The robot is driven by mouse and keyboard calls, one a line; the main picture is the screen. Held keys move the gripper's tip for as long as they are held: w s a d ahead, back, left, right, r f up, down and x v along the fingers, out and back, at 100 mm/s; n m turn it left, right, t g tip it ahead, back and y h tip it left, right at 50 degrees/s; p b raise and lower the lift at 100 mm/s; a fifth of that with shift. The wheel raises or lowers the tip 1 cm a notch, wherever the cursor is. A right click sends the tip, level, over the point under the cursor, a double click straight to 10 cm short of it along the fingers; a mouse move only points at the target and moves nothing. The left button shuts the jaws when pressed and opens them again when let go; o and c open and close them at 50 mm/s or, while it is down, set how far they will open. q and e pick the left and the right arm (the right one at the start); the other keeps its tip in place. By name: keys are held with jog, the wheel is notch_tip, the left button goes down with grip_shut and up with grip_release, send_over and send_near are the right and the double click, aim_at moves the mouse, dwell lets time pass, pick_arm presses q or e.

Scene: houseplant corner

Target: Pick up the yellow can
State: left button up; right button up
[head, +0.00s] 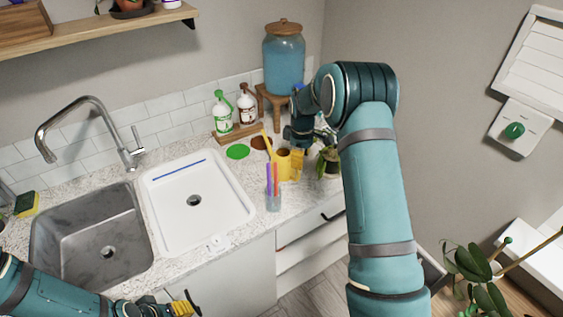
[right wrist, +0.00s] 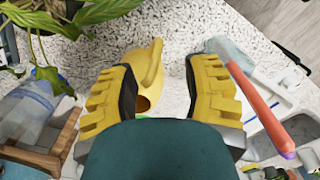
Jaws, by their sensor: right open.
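The yellow can (head: 283,168) stands on the speckled counter right of the white sink, a thin yellow spout or handle pointing up from it. My right gripper (head: 297,164) is at its right side in the head view, partly overlapping it. In the right wrist view the can (right wrist: 138,64) shows between and beyond the two yellow fingers of my right gripper (right wrist: 161,88), nearer the left finger. The fingers are wide apart, with nothing clamped between them. My left gripper (head: 176,307) is low at the bottom edge, too cut off to tell its opening.
A clear cup (head: 273,201) with coloured sticks stands close in front of the can. A potted plant (head: 327,162) is to its right. Two pump bottles (head: 236,113) and a blue jar (head: 284,60) on a wooden stand are behind. The white sink (head: 222,192) lies left.

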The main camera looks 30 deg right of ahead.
aim_at(298, 175)
jog(key=f, duration=0.4)
jog(key=shift+w, duration=0.25)
jog(key=shift+s+f, duration=0.1)
jog(key=shift+f, duration=0.25)
jog(key=shift+f+p, duration=0.35)
jog(key=shift+f, duration=2)
grip_shut()
